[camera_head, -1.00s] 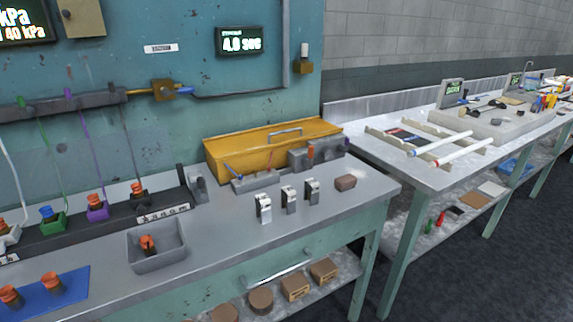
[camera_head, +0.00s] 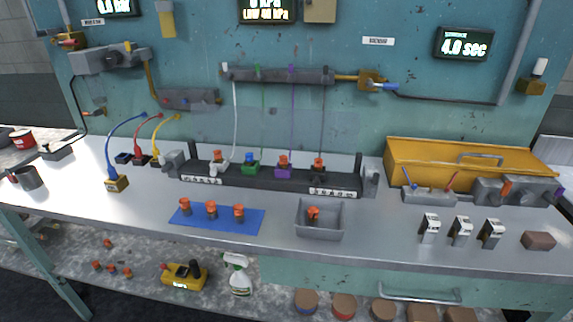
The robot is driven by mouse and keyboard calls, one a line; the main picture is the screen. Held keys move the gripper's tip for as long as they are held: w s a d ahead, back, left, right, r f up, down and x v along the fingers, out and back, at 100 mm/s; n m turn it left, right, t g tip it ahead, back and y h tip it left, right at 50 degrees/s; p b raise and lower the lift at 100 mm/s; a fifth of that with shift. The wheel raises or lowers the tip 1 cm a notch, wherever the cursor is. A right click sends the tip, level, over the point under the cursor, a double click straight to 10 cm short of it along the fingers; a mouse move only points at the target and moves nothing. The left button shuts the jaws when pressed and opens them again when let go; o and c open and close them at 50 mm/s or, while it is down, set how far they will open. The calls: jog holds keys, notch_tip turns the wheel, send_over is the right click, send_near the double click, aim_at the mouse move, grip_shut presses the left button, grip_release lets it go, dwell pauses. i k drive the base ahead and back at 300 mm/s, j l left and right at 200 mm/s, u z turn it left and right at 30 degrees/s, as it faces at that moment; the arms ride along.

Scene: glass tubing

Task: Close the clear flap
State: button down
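The clear flap (camera_head: 306,132) shows as a faint see-through panel that appears to stand upright behind the long black rack (camera_head: 335,189), in front of the teal wall. Its edges are hard to make out. The rack holds several coloured fittings with orange or blue tops, and grey end brackets stand at its left (camera_head: 174,163) and right (camera_head: 370,182). White, green, purple and dark thin lines hang down to the fittings from a bar on the wall. My gripper is not in view.
A blue mat (camera_head: 225,222) with 3 orange-topped pieces and a grey tray (camera_head: 319,232) lie in front of the rack. A yellow toolbox (camera_head: 420,160) stands to the right. Blue, red and yellow cables arch at the left. Bare bench top shows along the front edge.

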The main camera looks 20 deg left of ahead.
aim_at(273, 111)
jog(key=i+j, duration=0.15)
jog(key=j, duration=0.25)
jog(key=i+j+u, duration=0.1)
jog(key=j, duration=0.3)
jog(key=i+j, duration=0.25)
jog(key=j, duration=0.15)
jog(key=i+j, duration=0.2)
jog(key=j, duration=0.2)
jog(key=i+j+u, duration=0.1)
jog(key=j, duration=0.25)
jog(key=i+j, duration=0.25)
jog(key=j, duration=0.15)
jog(key=u, duration=0.05)
